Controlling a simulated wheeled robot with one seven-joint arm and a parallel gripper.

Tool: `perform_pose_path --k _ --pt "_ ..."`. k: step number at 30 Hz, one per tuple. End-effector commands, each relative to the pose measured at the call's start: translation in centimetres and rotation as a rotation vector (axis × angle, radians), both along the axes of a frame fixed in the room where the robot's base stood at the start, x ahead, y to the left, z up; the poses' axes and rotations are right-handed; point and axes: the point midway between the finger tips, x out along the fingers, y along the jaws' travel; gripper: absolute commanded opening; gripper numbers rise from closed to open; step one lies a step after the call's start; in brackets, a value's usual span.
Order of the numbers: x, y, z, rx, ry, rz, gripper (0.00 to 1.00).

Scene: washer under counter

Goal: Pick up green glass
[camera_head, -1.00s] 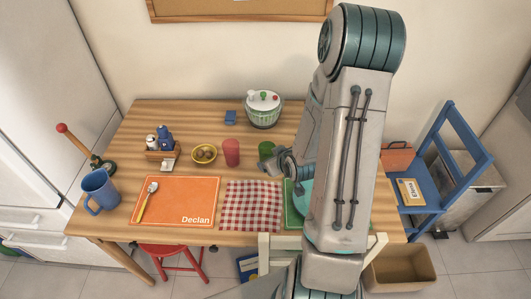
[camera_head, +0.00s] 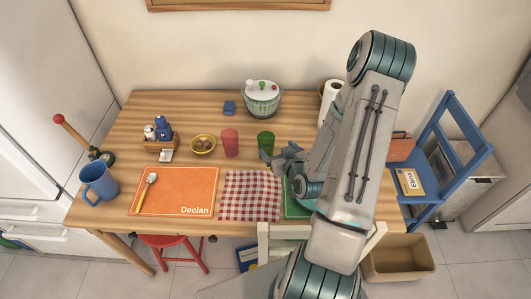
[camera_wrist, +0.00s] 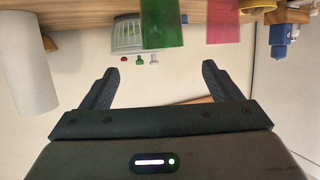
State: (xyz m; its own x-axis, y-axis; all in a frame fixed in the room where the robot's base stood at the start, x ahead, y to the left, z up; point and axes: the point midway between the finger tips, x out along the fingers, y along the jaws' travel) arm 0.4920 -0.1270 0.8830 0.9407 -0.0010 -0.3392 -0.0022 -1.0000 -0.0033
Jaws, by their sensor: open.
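The green glass (camera_head: 265,140) stands upright on the wooden table (camera_head: 190,118), right of a red glass (camera_head: 230,143). My gripper (camera_head: 272,158) is close in front of the green glass, slightly to its right in the picture. In the wrist view, which is upside down, the green glass (camera_wrist: 162,24) shows at the top, beyond and between the open fingers of my gripper (camera_wrist: 160,72). Nothing is between the fingers. I cannot tell the exact gap to the glass.
A salad spinner (camera_head: 262,99) stands behind the glass, and a paper towel roll (camera_head: 331,102) at the back right. A yellow bowl (camera_head: 203,146) is left of the red glass. A checked cloth (camera_head: 250,196) and orange placemat (camera_head: 174,192) lie in front.

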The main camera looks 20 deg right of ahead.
Motion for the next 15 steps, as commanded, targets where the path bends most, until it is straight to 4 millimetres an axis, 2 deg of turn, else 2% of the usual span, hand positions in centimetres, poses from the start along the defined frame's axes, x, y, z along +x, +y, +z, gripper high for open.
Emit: perform_pose_path --k 1,15 --pt "0.2 -0.1 -0.5 -0.003 -0.003 0.0 0.84" --pt "1.3 0.1 -1.0 -0.005 -0.001 -0.001 0.84"
